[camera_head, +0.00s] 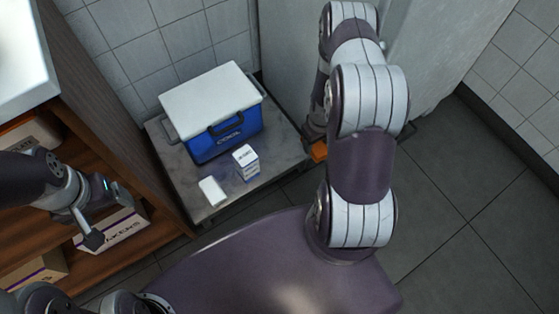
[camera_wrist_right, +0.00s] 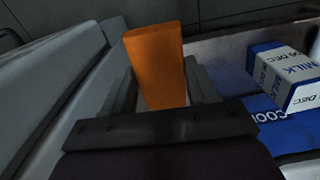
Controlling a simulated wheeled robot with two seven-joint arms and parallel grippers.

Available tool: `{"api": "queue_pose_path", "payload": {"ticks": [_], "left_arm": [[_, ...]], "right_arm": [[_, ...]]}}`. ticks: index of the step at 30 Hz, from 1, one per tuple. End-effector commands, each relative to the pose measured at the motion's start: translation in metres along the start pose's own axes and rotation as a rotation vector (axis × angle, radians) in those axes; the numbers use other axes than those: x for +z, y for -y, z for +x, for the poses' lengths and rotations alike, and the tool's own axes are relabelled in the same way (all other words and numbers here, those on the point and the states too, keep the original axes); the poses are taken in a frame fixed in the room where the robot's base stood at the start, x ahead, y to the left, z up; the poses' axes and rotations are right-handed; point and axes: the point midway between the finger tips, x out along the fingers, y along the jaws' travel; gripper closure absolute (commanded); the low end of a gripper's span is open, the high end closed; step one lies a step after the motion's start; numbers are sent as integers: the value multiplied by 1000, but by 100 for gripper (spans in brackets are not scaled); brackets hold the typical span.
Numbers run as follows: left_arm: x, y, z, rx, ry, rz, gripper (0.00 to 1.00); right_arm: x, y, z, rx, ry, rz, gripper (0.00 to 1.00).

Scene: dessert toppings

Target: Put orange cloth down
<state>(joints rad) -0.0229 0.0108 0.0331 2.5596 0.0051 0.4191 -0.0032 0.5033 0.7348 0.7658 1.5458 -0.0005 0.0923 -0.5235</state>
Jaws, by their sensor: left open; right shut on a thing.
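The orange cloth (camera_head: 319,151) looks like a folded, flat block. In the right wrist view the orange cloth (camera_wrist_right: 155,62) stands out between the fingers of my right gripper (camera_wrist_right: 162,85), which is shut on it. In the head view my right gripper (camera_head: 314,140) is mostly hidden by my own arm, beside the right edge of the grey table (camera_head: 289,146). I cannot tell whether the cloth touches the table. My left gripper (camera_head: 108,215) is open and empty at the left, in front of the wooden shelf.
A blue cooler with a white lid (camera_head: 226,136) stands on the table. A milk carton (camera_head: 246,163) and a small white item (camera_head: 213,191) are in front of it. The shelf (camera_head: 160,235) at left holds boxes. A pale panel (camera_head: 425,55) stands behind my right arm.

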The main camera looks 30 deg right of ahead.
Motion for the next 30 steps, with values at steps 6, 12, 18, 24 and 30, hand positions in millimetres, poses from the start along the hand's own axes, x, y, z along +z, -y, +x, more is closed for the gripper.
{"api": "queue_pose_path", "payload": {"ticks": [6, 12, 18, 24, 30], "left_arm": [[2, 0, 12, 0, 0, 0, 16], [6, 0, 51, 0, 1, 0, 16], [9, 0, 70, 0, 1, 0, 16], [11, 0, 88, 0, 1, 0, 16], [12, 0, 100, 0, 1, 0, 16]], "right_arm": [[-13, 8, 14, -2, 3, -63, 71], [-55, 50, 54, -1, 1, -66, 71], [-82, 77, 72, -2, 2, -61, 71], [-86, 81, 94, -2, 3, -57, 71], [-87, 80, 112, -1, 2, -58, 71]]}}
